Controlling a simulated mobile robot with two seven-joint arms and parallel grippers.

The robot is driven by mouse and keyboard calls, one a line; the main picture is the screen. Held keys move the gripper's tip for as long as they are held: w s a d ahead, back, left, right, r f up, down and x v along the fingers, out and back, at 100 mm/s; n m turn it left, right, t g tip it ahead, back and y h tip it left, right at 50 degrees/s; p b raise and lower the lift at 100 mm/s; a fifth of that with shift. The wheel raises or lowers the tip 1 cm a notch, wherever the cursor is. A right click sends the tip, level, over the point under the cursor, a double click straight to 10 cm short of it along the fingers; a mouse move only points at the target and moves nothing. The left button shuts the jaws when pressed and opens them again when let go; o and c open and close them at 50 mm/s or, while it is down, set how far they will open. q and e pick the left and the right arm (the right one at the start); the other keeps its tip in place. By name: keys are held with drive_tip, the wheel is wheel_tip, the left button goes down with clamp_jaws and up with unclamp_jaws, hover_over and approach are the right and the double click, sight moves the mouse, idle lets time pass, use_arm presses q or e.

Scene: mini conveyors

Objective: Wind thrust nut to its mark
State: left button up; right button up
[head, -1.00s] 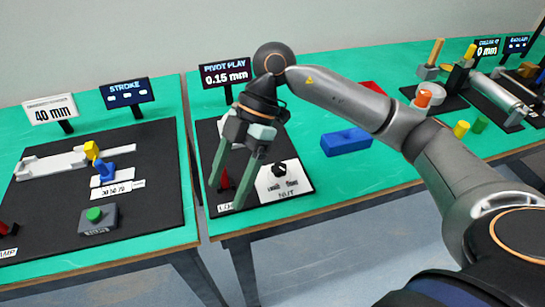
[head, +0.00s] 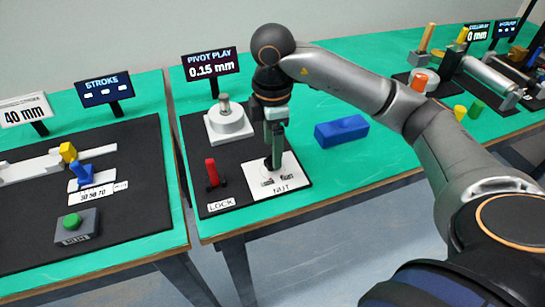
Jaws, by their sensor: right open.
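The thrust nut (head: 269,165) is a small dark knob on a white plate (head: 288,184) labelled NUT. My right gripper (head: 272,160) points down directly over it, with its fingers at the nut and covering much of it. The fingers are seen nearly edge-on; the jaws are open, and I cannot tell whether they touch the nut. The pivot play display (head: 211,67) behind reads 0.15 mm. A red lever (head: 212,170) stands upright by the LOCK label (head: 221,204). The mark on the plate is too small to read. My left gripper is out of view.
A white round fixture with a metal post (head: 228,122) stands behind the nut plate. A blue block (head: 341,131) lies to the right. The left table carries a black board with a green button (head: 72,220). Green tabletop is free around the blue block.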

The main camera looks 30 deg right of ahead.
drive_tip(key=shift+f, duration=1.55)
clamp_jaws()
